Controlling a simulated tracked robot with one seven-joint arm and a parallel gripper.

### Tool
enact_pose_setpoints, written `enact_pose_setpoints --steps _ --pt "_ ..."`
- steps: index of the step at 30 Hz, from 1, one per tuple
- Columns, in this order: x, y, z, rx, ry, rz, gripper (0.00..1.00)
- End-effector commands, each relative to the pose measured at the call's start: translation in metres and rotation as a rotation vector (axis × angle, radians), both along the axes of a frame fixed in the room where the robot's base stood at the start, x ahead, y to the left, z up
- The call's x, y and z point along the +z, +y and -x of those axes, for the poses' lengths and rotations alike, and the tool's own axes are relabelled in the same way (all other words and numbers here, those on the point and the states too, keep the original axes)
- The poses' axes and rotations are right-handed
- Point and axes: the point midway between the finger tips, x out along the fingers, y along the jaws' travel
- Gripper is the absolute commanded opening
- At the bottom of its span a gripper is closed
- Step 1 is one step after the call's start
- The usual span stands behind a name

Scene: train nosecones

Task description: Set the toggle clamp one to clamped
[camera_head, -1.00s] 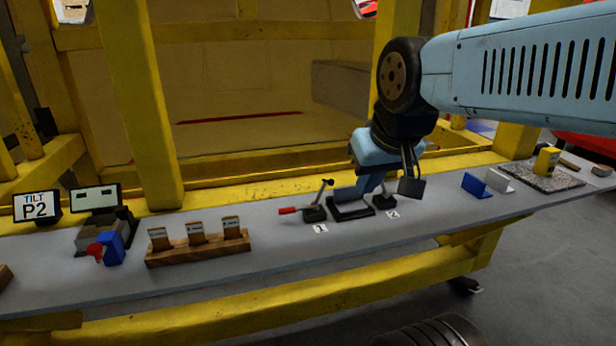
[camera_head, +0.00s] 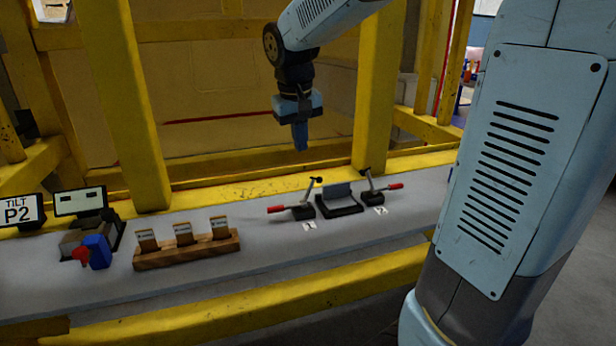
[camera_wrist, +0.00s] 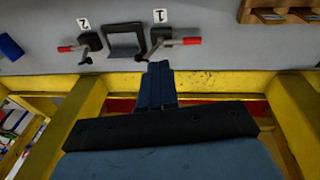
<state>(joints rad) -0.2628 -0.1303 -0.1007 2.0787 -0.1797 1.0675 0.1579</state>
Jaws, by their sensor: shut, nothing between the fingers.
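Toggle clamp one (camera_head: 300,208) stands on the grey shelf above the label 1. Its red handle points left and lies nearly flat, and a thin arm with a black tip rises up at its right. It also shows in the wrist view (camera_wrist: 162,38), with the red handle pointing right. Toggle clamp two (camera_head: 374,193) stands to the right, its red handle pointing right and its thin arm raised. A dark holder with a grey-blue plate (camera_head: 338,198) sits between them. My gripper (camera_head: 300,148) is shut and empty, pointing down above and behind clamp one, apart from it.
A wooden rack with several cards (camera_head: 188,249) stands left of clamp one. Yellow frame posts (camera_head: 128,110) rise behind the shelf. The shelf front is clear.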

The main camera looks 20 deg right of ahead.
Motion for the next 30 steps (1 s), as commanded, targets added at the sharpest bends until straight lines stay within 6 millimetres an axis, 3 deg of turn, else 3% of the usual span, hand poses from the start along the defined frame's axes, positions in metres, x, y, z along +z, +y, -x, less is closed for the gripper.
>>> enact_pose_setpoints --steps 3,10,25,30 --pt "-0.012 0.01 -0.029 0.008 0.043 0.038 0.0" --pt "-0.026 0.021 -0.058 0.013 0.082 0.083 0.0" --pt "-0.03 0.023 -0.063 0.014 0.088 0.092 0.0" --pt "-0.044 0.02 -0.064 0.013 0.09 0.092 0.0"
